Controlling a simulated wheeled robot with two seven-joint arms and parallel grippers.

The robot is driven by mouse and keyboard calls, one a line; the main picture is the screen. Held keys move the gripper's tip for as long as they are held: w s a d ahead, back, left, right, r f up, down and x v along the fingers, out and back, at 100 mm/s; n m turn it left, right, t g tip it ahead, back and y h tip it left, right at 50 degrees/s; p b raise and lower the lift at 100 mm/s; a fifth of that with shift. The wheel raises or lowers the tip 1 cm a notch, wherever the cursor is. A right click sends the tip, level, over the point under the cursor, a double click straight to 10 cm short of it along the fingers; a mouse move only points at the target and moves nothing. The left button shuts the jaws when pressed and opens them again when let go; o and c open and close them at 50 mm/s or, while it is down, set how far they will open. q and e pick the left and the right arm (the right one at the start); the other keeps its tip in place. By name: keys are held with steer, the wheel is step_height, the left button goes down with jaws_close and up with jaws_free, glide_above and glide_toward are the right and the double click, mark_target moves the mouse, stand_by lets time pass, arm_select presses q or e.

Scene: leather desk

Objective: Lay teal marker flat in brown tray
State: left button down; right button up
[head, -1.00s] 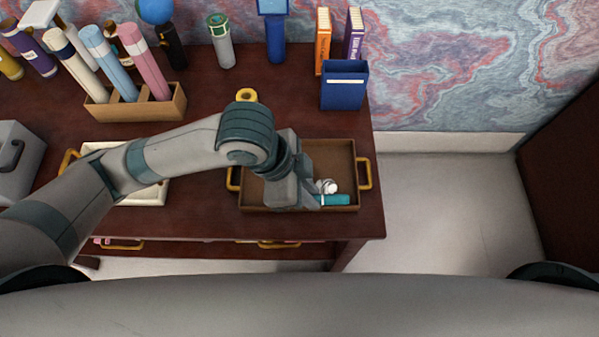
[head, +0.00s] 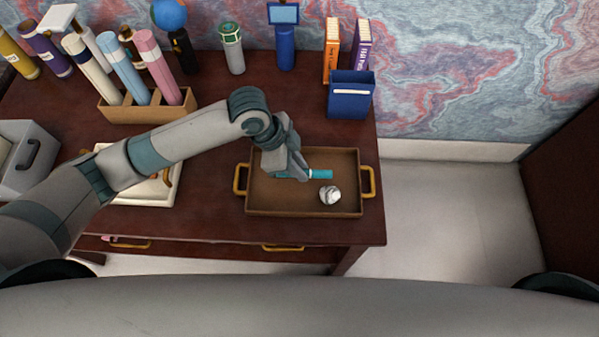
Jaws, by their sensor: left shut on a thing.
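The brown tray (head: 275,204) with gold side handles stands near the right end of the desk. My left gripper (head: 304,174) is over the middle of the tray and is shut on the teal marker (head: 321,174). The marker's teal end sticks out to the right of the fingers and looks level; the rest is hidden by the gripper. I cannot tell whether the marker touches the tray floor. My right gripper is not in view.
A crumpled white-grey thing (head: 330,195) lies in the tray, in front of the marker. A cream tray (head: 135,196) is left, partly under my arm. A blue bin (head: 351,97) and a marker holder (head: 148,116) stand behind.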

arm_select(q)
steer(key=shift+f, duration=0.1)
step_height(320, 180, down, 2)
steer(key=shift+f+p, duration=0.2)
steer(key=shift+p, duration=0.45)
steer(key=shift+f, duration=0.65)
steer(key=shift+f, duration=0.15)
steer(key=c, duration=1.7)
jaws_free()
